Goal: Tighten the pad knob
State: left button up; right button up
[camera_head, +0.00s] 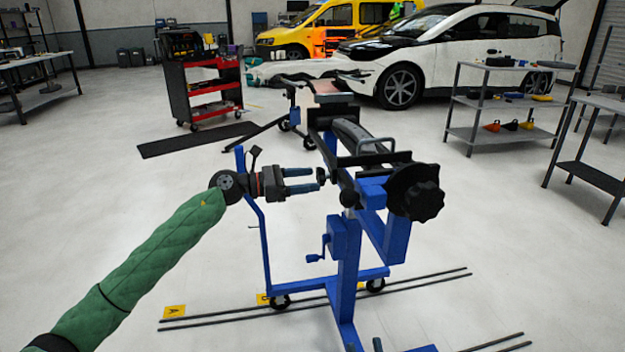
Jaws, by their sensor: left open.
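A blue stand (345,260) carries a dark rail assembly in the middle of the camera_head view. A large black lobed knob (416,192) sits at its near right end. A small black knob (321,174) sticks out from the rail's left side, and another small dark knob (347,198) sits lower, nearer the stand's post. Which one is the pad knob I cannot tell. My left gripper (315,180) is open, its two blue fingers pointing right, with the tips at the small left knob. Whether they touch it is unclear. My right gripper is not in view.
The stand's blue wheeled base and two pairs of dark floor rails (230,316) lie below. A red tool cart (202,92) stands behind left. A grey shelf (475,100) and a table (590,165) stand right. Pale floor at left is mostly clear.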

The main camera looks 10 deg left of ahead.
pick_arm(q)
jog(key=shift+v, duration=2.8)
pick_arm(e)
jog(key=shift+s+d+r, duration=0.1)
jog(key=shift+s+r, duration=0.05)
jog(key=shift+r, duration=0.45)
jog(key=shift+r, duration=0.1)
